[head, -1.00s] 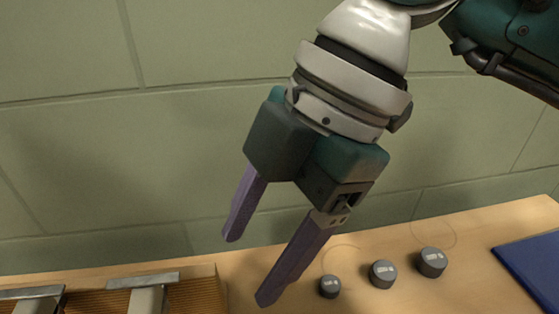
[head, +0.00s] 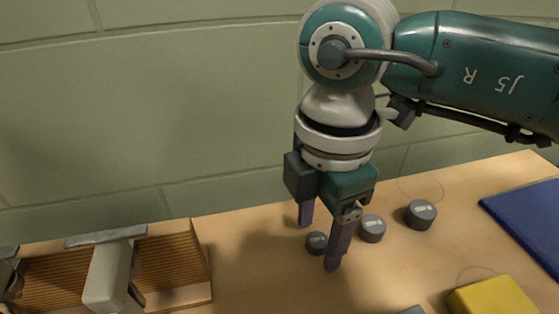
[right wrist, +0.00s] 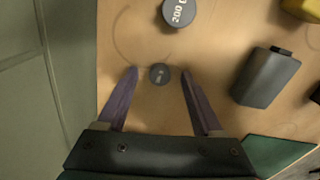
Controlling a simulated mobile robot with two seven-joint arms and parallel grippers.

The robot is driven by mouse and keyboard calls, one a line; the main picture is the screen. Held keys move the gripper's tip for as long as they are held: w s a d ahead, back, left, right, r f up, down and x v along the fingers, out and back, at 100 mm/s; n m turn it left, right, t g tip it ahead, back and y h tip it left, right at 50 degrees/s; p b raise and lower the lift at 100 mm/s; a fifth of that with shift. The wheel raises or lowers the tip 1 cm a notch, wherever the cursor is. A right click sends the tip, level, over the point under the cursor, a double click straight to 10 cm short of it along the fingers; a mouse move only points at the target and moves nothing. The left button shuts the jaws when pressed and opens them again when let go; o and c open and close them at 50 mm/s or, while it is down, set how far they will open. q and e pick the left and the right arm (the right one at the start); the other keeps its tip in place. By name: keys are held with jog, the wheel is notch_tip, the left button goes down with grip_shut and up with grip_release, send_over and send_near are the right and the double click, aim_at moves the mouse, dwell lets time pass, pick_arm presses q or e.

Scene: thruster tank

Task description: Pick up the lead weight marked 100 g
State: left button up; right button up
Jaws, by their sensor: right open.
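Three dark grey round weights stand in a row on the wooden bench in the head view: a small one (head: 316,243), a medium one (head: 372,229) and a large one (head: 421,214). My right gripper (head: 320,244) is open and points down, with its purple fingers on either side of the small weight. In the right wrist view the small weight (right wrist: 160,74) lies between the fingertips (right wrist: 159,72), with a gap on each side. Its label is too small to read. The neighbouring larger weight (right wrist: 179,12) reads 200 g. My left gripper is out of view.
A ribbed wooden rack (head: 203,265) with pale, grey-topped parts stands at the left. A blue mat (head: 530,220) and a yellow object (head: 493,298) lie at the right. A dark grey block (right wrist: 265,77) sits right of the gripper in the right wrist view. A wall closes the back.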

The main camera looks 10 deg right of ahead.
jog(key=shift+c, duration=0.2)
grip_shut()
dwell(0.4)
